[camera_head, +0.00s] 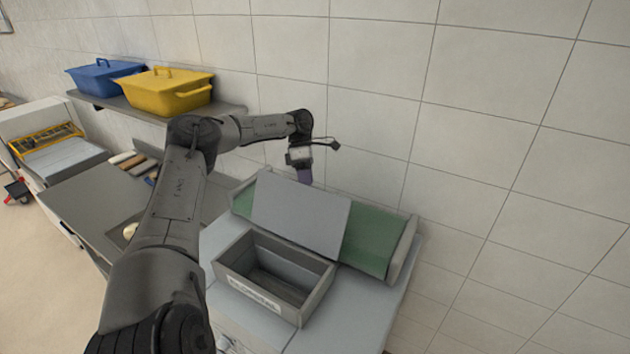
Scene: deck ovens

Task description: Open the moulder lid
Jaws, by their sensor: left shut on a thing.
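The moulder (225,272) stands at the lower middle, with an open rectangular hopper box at its front that has a label on its front face. The moulder lid (297,214) is a flat grey panel. It is swung up and tilted back behind the hopper, in front of a green belt (371,245). My left gripper (304,176) is at the far upper edge of the lid, pointing down, shut on the lid. Its fingertips are partly hidden behind that edge. My right gripper is out of view.
A wall shelf at the upper left holds a blue bin (102,77) and a yellow bin (166,92) with lids. A grey worktop (90,202) with small items lies left of my left arm. The tiled wall is close behind the moulder.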

